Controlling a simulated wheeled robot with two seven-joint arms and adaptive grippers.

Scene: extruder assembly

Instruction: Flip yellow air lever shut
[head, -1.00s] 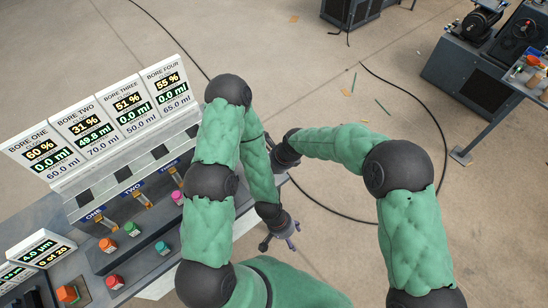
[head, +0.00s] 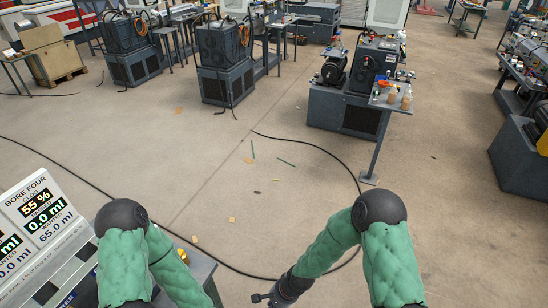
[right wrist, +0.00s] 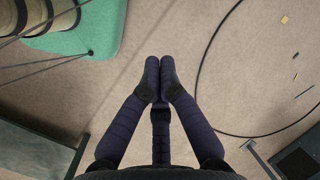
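I cannot make out a yellow air lever for certain in either view now. A small yellow piece (head: 182,255) shows at the edge of the bore console (head: 199,268), partly hidden by my left arm, and I cannot tell what it is. My right gripper (head: 262,297) is low in the head view, to the right of the console and over the floor. In the right wrist view the right gripper (right wrist: 160,78) has its fingertips together with nothing between them. My left gripper is below the picture, out of view.
A bore four display (head: 38,208) stands on the console at the left. A dark machine (head: 345,110) and a small side table (head: 385,104) with bottles stand at the back right. A black cable (head: 325,150) curves over the floor. The floor (head: 200,150) between is mostly open.

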